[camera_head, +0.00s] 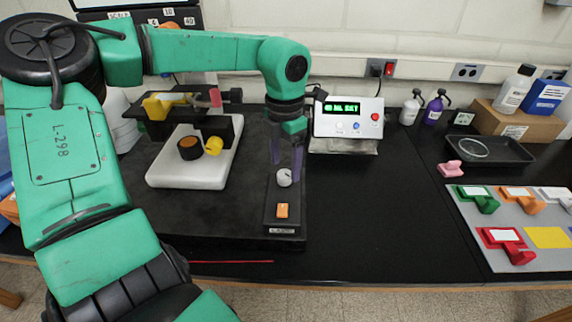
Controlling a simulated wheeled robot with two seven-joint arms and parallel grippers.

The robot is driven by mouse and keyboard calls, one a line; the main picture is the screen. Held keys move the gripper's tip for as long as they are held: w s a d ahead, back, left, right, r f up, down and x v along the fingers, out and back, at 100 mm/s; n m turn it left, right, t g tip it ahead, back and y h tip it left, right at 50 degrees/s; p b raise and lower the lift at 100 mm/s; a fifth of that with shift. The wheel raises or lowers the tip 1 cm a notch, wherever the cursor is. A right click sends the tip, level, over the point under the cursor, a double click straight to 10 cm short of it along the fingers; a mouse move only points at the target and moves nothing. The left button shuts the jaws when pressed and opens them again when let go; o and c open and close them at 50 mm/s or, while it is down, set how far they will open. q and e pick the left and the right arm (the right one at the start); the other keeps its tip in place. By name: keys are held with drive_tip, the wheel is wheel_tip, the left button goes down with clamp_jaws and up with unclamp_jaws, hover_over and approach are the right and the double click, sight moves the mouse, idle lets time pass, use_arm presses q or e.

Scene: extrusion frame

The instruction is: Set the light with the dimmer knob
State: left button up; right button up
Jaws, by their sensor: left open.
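The dimmer knob (284,177) is a small light-grey round knob on a narrow black panel (270,222). An orange rocker switch (282,210) sits in front of it on the same panel. My left gripper (286,166) points down over the knob with its two dark fingers apart. The fingertips look close to the knob's far side; I cannot tell whether they touch it. The knob's front stays visible. No lamp is clearly seen, and my right gripper is out of view.
A white box with a green display (346,123) stands behind the gripper. A white base with orange and yellow parts (193,177) stands left of it. A grey board with coloured pieces (497,245) lies at right. The black bench (375,215) is clear between.

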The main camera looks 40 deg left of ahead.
sight(284, 177)
use_arm(q)
drive_tip(key=shift+w+f, duration=0.1)
drive_tip(key=shift+f, duration=0.65)
drive_tip(key=shift+d+f, duration=0.1)
drive_tip(key=shift+f, duration=0.2)
drive_tip(key=shift+s+f, duration=0.1)
drive_tip(key=shift+s, duration=0.25)
drive_tip(key=c, duration=0.5)
clamp_jaws()
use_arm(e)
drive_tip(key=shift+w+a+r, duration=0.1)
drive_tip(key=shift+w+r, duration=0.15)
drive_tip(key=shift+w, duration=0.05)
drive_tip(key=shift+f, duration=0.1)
